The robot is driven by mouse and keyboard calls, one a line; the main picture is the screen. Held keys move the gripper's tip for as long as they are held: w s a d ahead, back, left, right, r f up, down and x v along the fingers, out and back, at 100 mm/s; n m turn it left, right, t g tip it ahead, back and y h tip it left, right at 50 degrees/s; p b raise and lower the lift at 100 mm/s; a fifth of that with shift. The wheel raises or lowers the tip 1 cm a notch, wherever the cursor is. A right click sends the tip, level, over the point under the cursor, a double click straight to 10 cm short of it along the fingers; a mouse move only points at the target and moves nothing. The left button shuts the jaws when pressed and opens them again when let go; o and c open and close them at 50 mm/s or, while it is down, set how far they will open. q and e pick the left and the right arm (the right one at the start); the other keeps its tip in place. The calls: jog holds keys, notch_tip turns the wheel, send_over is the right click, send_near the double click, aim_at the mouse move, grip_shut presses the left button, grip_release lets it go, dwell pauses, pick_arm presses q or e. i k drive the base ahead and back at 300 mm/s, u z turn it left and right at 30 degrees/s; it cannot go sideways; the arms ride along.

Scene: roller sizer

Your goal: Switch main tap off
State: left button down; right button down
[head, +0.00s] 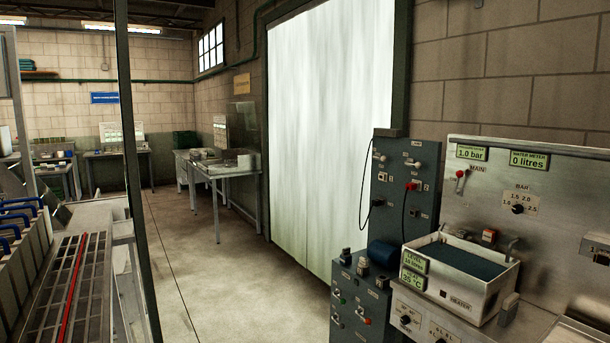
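The main tap (460,182) is a small lever with a red top on the upright steel panel (570,190) at the right, next to the label "MAIN". The lever looks roughly upright, tilted slightly. Above it a green display (471,153) reads 1.0 bar and another, the water meter (529,160), reads 0 litres. Neither of my grippers is in view.
A pressure knob (518,209) marked BAR is right of the tap. Below stands a steel water bath (468,267) with a heater. Grey control cabinets (405,185) stand left of it. A roller machine (75,280) is at the left; the floor (230,280) between is clear.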

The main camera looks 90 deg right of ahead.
aim_at(459, 173)
jog(key=u, duration=1.25)
jog(key=i, duration=0.15)
jog(key=z, duration=4.45)
jog(key=i, duration=1.5)
